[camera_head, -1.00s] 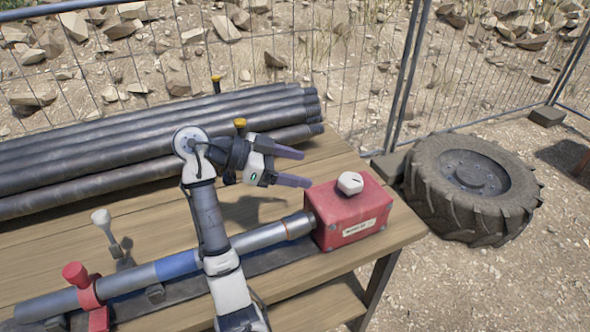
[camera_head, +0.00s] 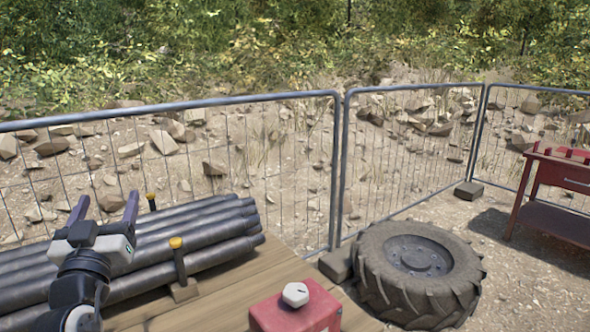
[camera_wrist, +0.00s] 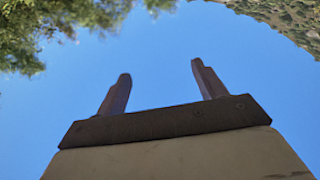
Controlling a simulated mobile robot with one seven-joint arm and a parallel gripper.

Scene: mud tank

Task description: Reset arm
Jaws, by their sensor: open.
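My gripper (camera_head: 104,208) is at the left in the head view, raised with its fingers pointing up in front of the pipes. Its two fingers stand well apart with nothing between them. In the wrist view my gripper (camera_wrist: 160,88) is also open and empty against blue sky, with foliage at the upper corners. My arm below it is cut off by the bottom edge of the head view.
Dark pipes (camera_head: 200,250) lie stacked on the wooden table (camera_head: 215,305), beside a yellow-topped post (camera_head: 180,262). A red box (camera_head: 310,315) with a white knob (camera_head: 295,294) sits at the bottom. A tyre (camera_head: 400,290), mesh fence (camera_head: 240,160) and red cart (camera_head: 550,200) stand beyond.

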